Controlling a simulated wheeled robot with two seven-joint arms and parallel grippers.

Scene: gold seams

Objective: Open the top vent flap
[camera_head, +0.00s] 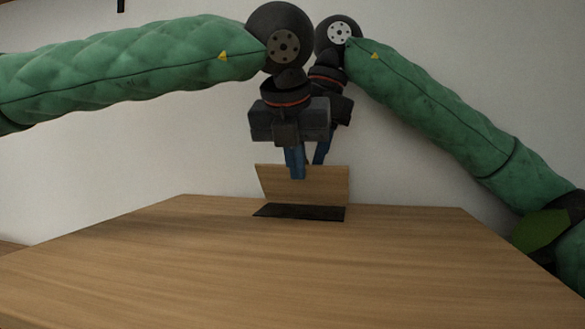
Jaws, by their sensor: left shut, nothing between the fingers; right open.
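The vent flap (325,187) is a wooden panel near the back of the wooden top. It stands up, tilted back, behind a dark vent opening (300,212). My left gripper (295,177) points down with its blue fingers shut, in front of the flap's upper part. Whether the fingers touch the flap I cannot tell. My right gripper (318,163) is behind the left one, by the flap's top edge. Its blue fingers are open, partly hidden by the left gripper and the flap.
The wooden top (270,265) is wide and bare in front of the vent. A plain pale wall (150,160) rises behind. My two green-sleeved arms come close together above the flap.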

